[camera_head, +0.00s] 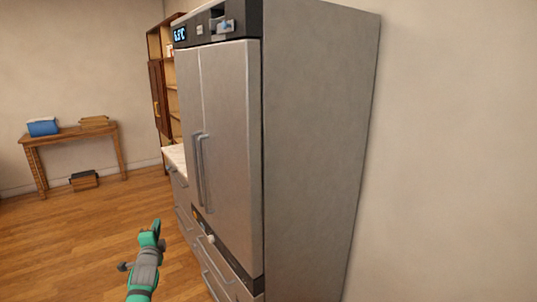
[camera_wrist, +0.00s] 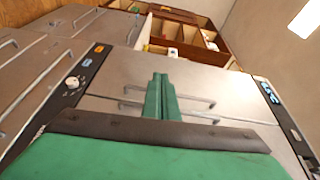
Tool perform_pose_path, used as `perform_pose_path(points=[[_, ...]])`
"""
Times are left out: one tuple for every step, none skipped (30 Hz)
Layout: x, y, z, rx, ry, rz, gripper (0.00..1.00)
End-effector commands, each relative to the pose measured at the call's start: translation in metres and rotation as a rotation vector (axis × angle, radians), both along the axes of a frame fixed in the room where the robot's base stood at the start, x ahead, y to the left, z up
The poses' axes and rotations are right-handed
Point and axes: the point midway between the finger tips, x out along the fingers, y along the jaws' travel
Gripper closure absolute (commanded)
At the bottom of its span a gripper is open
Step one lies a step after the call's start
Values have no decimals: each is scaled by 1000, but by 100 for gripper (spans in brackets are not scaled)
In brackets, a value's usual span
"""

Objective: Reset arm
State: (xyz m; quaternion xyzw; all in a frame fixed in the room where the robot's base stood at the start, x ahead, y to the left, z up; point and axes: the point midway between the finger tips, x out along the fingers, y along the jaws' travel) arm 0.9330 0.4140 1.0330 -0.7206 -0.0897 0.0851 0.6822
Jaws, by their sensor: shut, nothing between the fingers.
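My gripper (camera_wrist: 160,98) shows in the wrist view as two green fingers pressed together, with nothing between them. In the head view my arm rises from the bottom edge, left of the fridge, over the wooden floor. The tall steel fridge (camera_head: 230,135) stands at the centre of the head view with both doors shut. The wrist view also shows its steel front (camera_wrist: 125,70), turned sideways, with the door handles partly hidden behind my fingers. My gripper touches nothing that I can see.
A wooden side table (camera_head: 75,132) with a blue box (camera_head: 43,127) stands at the far left wall. A wooden shelf cabinet (camera_head: 158,85) and a counter (camera_head: 175,158) stand behind the fridge. A dark box (camera_head: 84,181) is on the floor. Open floor (camera_head: 90,235) lies left of the fridge.

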Motion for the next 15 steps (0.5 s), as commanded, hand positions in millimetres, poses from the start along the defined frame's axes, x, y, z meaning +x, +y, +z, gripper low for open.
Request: perform_pose_path(points=[[0,-9,-6,-17,-6,-9,100],[0,-16,-10,-30,-9,-15,100],[1,-25,-15,-45,-13,-24,100],[2,-33,-19,-58,-16,-32,100],[2,-41,-23,-70,-20,-40,100],[2,-52,-29,-88,-24,-49,100],[2,-59,-34,-103,-27,-56,100],[1,-67,-38,-118,-31,-62,100],[0,-77,-44,-139,-36,-72,100],[0,-86,-50,-156,-40,-79,100],[-1,-95,-55,-174,-44,-87,100],[-4,-108,-63,-202,-49,-97,100],[-6,-118,-71,-224,-54,-104,100],[-9,-128,-76,-247,-60,-112,100],[-13,-143,-87,-283,-67,-123,100]])
